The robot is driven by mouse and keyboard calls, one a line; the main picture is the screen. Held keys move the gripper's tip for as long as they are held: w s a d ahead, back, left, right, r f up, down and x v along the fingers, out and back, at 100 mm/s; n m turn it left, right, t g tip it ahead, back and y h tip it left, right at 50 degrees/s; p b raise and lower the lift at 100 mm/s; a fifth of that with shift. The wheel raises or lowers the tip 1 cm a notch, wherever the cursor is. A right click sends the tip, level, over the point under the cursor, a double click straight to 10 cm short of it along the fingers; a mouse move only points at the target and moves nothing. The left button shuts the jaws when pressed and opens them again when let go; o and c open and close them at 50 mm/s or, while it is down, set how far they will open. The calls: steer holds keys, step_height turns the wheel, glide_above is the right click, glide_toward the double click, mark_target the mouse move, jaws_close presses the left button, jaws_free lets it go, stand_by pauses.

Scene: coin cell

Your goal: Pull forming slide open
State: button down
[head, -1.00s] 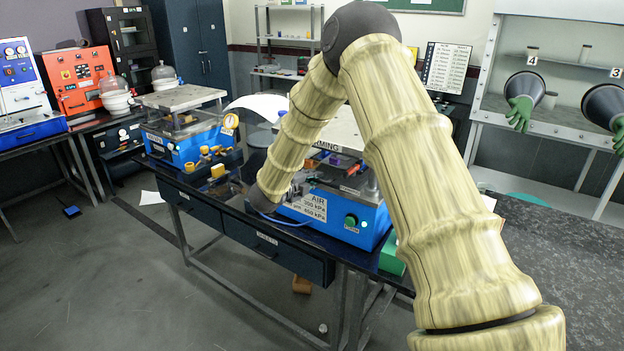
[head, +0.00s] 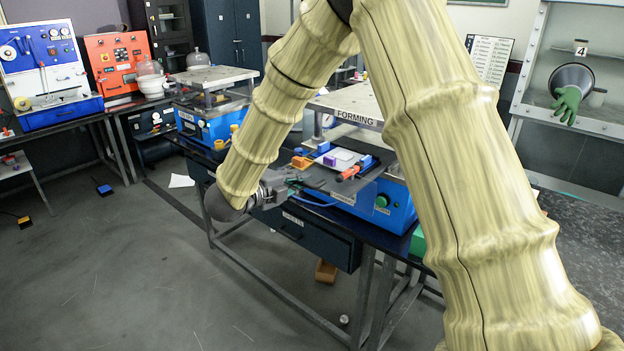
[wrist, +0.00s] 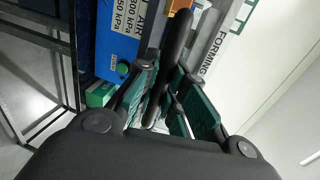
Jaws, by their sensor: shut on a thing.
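The forming station (head: 358,117), a blue base under a metal top plate lettered FORMING, stands on the dark bench. Its dark slide (head: 318,178) juts out from under the top plate toward my gripper. It carries a white plate (head: 343,158) and small purple, orange and red parts. The handle is not clear in the head view.
A similar blue station (head: 208,122) stands farther left on the bench. A drawer front (head: 300,228) lies below the bench edge. A brown block (head: 326,271) is on the floor under the bench. The floor (head: 130,270) at left is open. A glove box (head: 575,150) stands at right.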

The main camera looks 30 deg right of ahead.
steer(key=shift+f+b+v, duration=0.2)
steer(key=shift+v, duration=0.65)
steer(key=shift+f+b+v, duration=0.15)
steer(key=shift+b+v, duration=0.05)
steer(key=shift+v, duration=0.65)
steer(key=c, duration=1.5)
jaws_free()
steer(key=shift+o, duration=0.2)
steer(key=shift+a, duration=0.15)
steer(key=v, duration=1.1)
steer(key=shift+s+a, duration=0.2)
steer(key=shift+a, duration=0.15)
